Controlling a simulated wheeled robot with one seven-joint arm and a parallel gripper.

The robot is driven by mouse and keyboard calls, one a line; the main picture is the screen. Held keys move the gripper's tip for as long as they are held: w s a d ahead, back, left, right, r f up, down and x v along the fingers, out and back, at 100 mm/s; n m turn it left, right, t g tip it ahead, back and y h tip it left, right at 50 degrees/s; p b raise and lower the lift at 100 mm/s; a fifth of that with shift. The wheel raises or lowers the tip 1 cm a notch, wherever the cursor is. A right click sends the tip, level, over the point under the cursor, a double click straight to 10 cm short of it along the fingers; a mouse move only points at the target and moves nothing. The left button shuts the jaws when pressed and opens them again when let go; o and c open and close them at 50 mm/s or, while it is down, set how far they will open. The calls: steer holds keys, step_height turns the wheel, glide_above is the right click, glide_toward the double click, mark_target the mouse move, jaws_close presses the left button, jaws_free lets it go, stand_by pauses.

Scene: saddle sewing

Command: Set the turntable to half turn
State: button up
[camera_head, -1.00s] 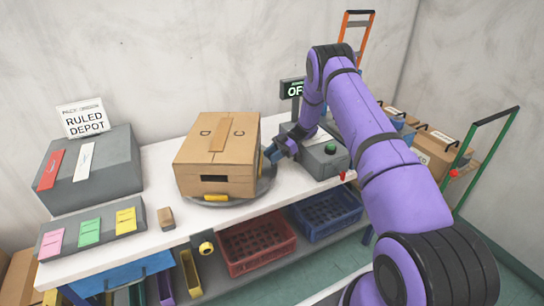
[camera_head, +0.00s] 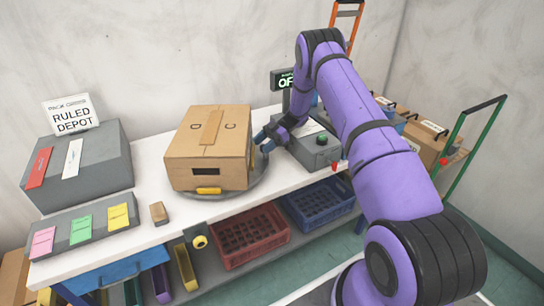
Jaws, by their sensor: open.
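The turntable (camera_head: 258,184) is a grey disc on the white bench, mostly hidden under a brown cardboard box (camera_head: 203,148). A yellow tab (camera_head: 208,191) shows at the front, below the box's dark slot. My gripper (camera_head: 263,140) is open at the right side of the box, with its blue-tipped fingers close to the box's right face. I cannot tell whether they touch it. No turntable markings are readable.
A small tan block (camera_head: 158,213) lies left of the turntable. Grey card holders (camera_head: 78,165) fill the bench's left end. Crates sit below.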

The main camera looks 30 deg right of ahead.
step_height(320, 180, up, 2)
steer(key=s+a+r, duration=0.1)
steer(key=s+a, duration=0.1)
steer(key=s, duration=1.3)
steer(key=shift+s+a+r, duration=0.25)
steer(key=shift+s+a, duration=0.1)
steer(key=shift+s, duration=0.05)
